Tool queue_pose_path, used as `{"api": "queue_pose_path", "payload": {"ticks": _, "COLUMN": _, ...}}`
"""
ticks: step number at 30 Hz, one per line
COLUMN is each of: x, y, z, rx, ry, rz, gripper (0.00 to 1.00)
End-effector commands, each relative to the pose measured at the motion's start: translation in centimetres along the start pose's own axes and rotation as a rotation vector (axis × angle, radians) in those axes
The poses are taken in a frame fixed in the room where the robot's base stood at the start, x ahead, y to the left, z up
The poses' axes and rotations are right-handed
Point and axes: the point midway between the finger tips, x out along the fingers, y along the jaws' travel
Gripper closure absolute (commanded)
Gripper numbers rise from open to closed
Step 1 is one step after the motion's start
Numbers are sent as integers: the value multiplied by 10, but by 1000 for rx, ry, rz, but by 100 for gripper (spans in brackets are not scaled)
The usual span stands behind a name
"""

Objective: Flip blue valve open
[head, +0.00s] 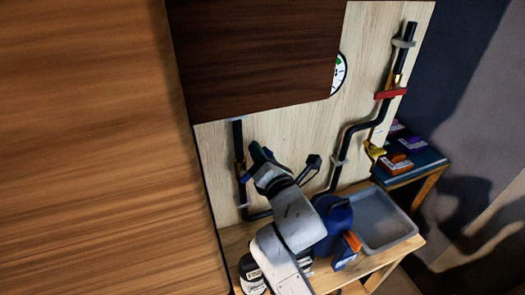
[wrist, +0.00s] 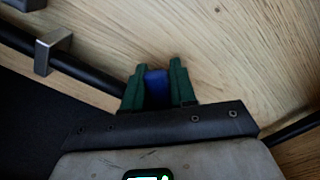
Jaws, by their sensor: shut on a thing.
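The blue valve handle (wrist: 157,88) shows in the wrist view as a blue piece between the two green fingers of my gripper (wrist: 158,85). My gripper is shut on it. In the head view my gripper (head: 262,153) is at the wall board beside the left black pipe (head: 238,135). The blue handle cannot be made out clearly there, as my gripper and arm cover that spot. How far the handle is turned cannot be told.
A red handle (head: 390,94) and a yellow handle (head: 374,150) sit on the right pipe run. Below are a grey basin (head: 385,220), a blue container (head: 335,220) and an orange-and-blue box (head: 346,250). A dark cabinet (head: 255,50) hangs above; a wooden panel (head: 95,150) fills the left.

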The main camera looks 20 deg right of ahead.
Motion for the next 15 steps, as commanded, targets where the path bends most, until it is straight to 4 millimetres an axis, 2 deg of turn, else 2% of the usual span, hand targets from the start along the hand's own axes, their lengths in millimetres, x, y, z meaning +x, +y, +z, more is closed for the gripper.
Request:
{"api": "queue_pose_path", "payload": {"ticks": 8, "x": 0, "y": -1, "z": -1, "rx": -1, "ry": 1, "rz": -1, "gripper": 100}}
{"api": "queue_pose_path", "payload": {"ticks": 9, "x": 0, "y": -1, "z": -1, "rx": -1, "ry": 2, "rz": -1, "gripper": 73}}
{"api": "queue_pose_path", "payload": {"ticks": 15, "x": 0, "y": 0, "z": -1, "rx": 0, "ry": 1, "rz": -1, "gripper": 54}}
